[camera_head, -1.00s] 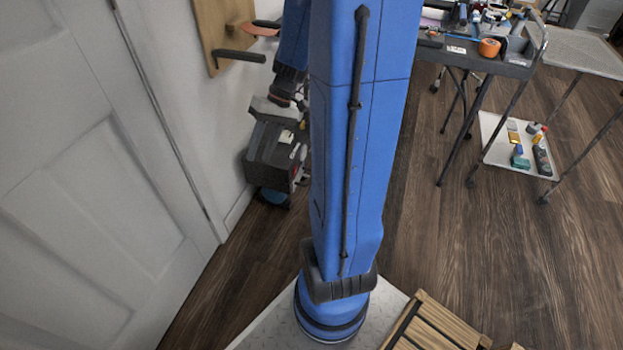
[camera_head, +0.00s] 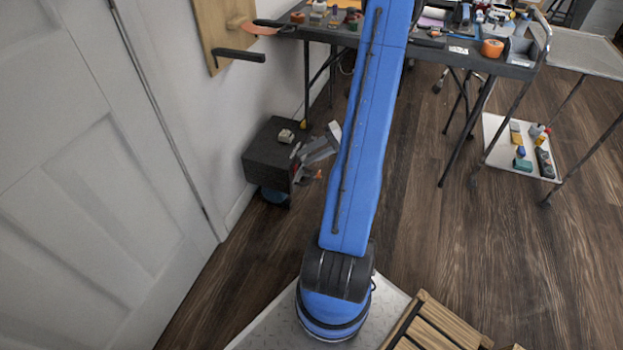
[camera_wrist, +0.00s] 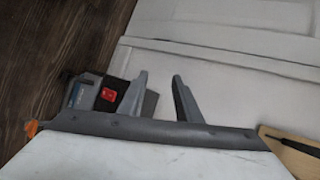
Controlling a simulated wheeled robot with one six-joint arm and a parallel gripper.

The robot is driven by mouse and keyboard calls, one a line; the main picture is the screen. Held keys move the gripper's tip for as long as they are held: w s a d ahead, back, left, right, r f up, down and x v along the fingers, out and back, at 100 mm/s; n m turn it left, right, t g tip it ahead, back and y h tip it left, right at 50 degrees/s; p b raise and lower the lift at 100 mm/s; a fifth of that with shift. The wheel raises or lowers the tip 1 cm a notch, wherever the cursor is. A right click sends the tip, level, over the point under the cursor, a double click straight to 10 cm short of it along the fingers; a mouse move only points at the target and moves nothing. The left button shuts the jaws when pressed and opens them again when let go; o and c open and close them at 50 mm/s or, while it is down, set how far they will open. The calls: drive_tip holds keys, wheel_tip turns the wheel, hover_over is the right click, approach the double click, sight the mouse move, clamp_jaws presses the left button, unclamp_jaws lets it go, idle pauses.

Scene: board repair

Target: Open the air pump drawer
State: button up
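A dark box (camera_head: 262,152), which looks like the air pump unit, stands low against the white wall in the head view. In the wrist view, a dark face with a red part (camera_wrist: 109,94) and a blue label (camera_wrist: 75,93) shows beside and behind my left finger. My gripper (camera_wrist: 160,76) is open, with its two grey fingers apart and nothing visible between them. In the head view, a grey piece of my arm's end (camera_head: 320,148) shows just right of the box; my blue arm hides the rest. I cannot make out the drawer's edge or whether the fingers touch the box.
A dark workbench (camera_head: 440,52) with tools stands at the back. A white lower shelf (camera_head: 493,125) holds small items. A white door (camera_head: 80,180) is at the left, and a wooden wall board (camera_head: 210,25) has dark pegs. Wooden floor (camera_head: 440,220) is open at the right.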

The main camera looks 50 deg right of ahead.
drive_tip(key=s+d+f+m+t+h, duration=0.1)
drive_tip(key=s+d+f+m+t, duration=0.25)
drive_tip(key=d+f, duration=0.45)
drive_tip(key=m+t+h, duration=0.2)
drive_tip(key=t+h, duration=0.1)
drive_tip(key=t, duration=0.1)
approach(311, 177)
drive_tip(key=shift+h, duration=0.3)
drive_tip(key=x, duration=1)
drive_tip(key=shift+a+f, duration=0.2)
drive_tip(key=shift+f, duration=0.15)
clamp_jaws()
